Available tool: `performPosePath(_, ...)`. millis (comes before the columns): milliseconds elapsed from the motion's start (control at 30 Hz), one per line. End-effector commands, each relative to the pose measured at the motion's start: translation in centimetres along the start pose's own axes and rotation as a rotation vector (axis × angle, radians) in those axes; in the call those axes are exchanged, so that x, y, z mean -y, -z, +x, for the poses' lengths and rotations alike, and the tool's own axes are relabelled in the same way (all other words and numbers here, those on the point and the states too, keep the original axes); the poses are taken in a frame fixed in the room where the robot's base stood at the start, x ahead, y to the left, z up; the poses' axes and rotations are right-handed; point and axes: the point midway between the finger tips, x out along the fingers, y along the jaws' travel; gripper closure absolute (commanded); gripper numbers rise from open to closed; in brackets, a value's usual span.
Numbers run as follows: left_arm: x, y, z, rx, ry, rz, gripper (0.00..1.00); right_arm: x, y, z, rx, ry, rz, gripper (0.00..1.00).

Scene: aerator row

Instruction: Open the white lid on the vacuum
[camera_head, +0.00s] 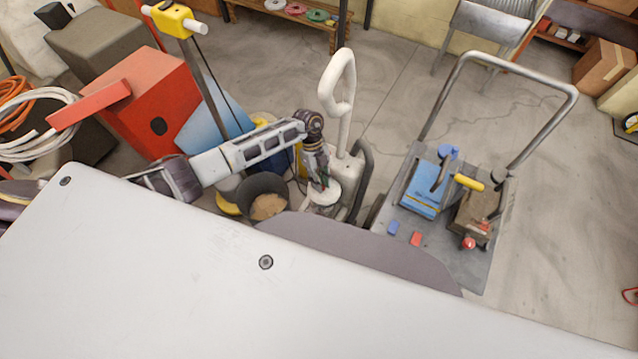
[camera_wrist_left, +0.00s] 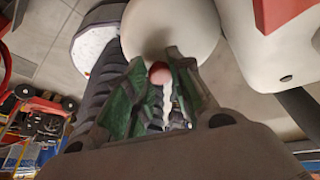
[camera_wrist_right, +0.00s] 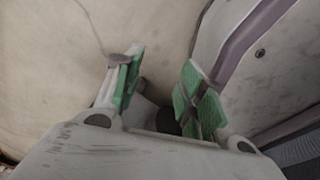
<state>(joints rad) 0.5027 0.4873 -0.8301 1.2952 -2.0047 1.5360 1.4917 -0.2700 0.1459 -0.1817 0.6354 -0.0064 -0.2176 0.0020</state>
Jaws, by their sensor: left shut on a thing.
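The white vacuum with its tall looped handle (camera_head: 338,90) stands at the middle of the head view. My left gripper (camera_head: 322,186) reaches down onto it from the left, over a white round part that looks like the lid (camera_head: 329,200). In the left wrist view the white domed lid (camera_wrist_left: 170,28) fills the top middle. A small red knob (camera_wrist_left: 160,73) sits between the fingertips of my left gripper (camera_wrist_left: 158,84), which is shut on it. Whether the lid is raised is hidden. My right gripper (camera_wrist_right: 158,85) is open and empty in the right wrist view; the head view does not show it.
A grey cart (camera_head: 455,250) with a blue box (camera_head: 427,190) stands right of the vacuum. A dark round bin (camera_head: 262,195) and a red box (camera_head: 150,105) stand to its left. A pale surface (camera_wrist_right: 60,60) lies beyond my right gripper.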

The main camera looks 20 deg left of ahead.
Motion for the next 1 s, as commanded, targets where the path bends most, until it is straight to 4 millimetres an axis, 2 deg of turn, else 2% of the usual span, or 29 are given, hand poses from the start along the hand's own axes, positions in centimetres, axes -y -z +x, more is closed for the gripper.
performPosePath(33,0.9,-0.1,-1.2,0.009,0.020,0.002,1.00,-0.3,-0.6,-0.3,0.005,-0.003,-0.001,0.60)
performPosePath(267,2.2,-0.3,-2.2,0.012,0.023,0.002,1.00,-0.6,-1.7,-0.8,0.021,-0.005,-0.004,0.60)
performPosePath(467,2.7,-0.4,-2.5,0.013,0.021,0.002,1.00,-0.2,-1.2,-0.9,0.014,-0.001,-0.004,0.60)
performPosePath(767,2.8,-0.5,-2.2,0.010,0.016,0.002,1.00,1.4,-0.8,-0.8,0.011,0.016,0.002,0.60)
performPosePath(967,2.7,-0.4,-2.0,0.009,0.014,0.002,1.00,1.1,-1.1,-0.8,0.015,0.013,0.001,0.60)
performPosePath(1000,2.7,-0.4,-1.9,0.008,0.013,0.002,0.77,1.0,-1.1,-0.8,0.015,0.012,0.000,0.60)
